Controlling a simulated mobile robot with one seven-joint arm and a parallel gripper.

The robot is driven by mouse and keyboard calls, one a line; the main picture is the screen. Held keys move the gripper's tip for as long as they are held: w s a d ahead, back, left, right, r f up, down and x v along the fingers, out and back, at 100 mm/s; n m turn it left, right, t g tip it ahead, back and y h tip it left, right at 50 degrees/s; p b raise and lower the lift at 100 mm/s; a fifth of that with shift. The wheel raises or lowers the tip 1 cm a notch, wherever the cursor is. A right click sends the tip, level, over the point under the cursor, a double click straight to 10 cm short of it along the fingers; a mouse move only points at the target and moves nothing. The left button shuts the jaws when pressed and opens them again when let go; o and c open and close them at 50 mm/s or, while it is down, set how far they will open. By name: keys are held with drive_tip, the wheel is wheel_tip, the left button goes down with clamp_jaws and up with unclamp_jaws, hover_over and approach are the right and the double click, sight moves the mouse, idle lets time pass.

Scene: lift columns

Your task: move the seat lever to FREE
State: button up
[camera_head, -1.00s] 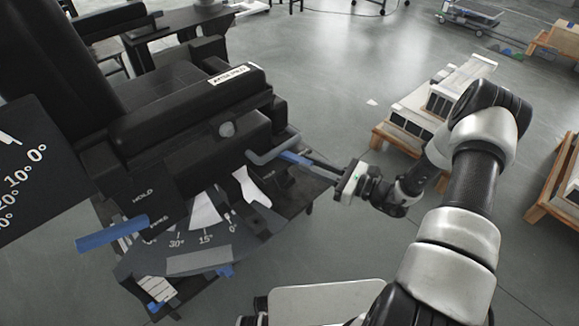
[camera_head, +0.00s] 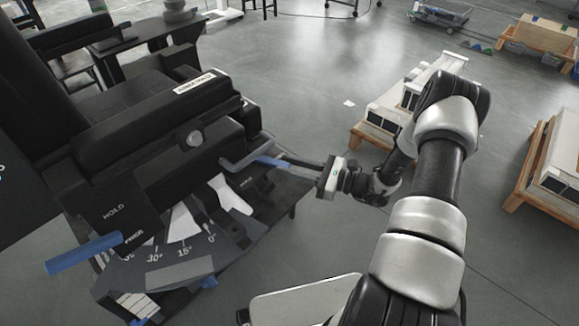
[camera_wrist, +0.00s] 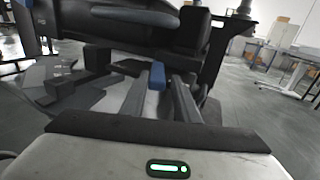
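A black padded chair fills the left of the head view. A grey crank lever (camera_head: 234,164) with a blue grip sticks out from its near right side. My gripper (camera_head: 284,164) reaches it from the right, with its fingers along the blue grip. A second blue handle (camera_head: 83,254) sticks out at the lower left, beside a black plate (camera_head: 112,222) reading HOLD and a second word, probably FREE. A small label near the crank is unreadable.
A dark angle scale (camera_head: 165,262) with white marks sits under the seat. A wooden pallet with boxes (camera_head: 368,141) stands behind my arm, and another pallet (camera_head: 548,170) is at the right edge. The grey floor between is clear.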

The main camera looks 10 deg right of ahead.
drive_tip(key=p+v, duration=0.2)
drive_tip(key=v, duration=1.5)
drive_tip(key=shift+s, duration=0.25)
drive_tip(key=shift+d, duration=0.15)
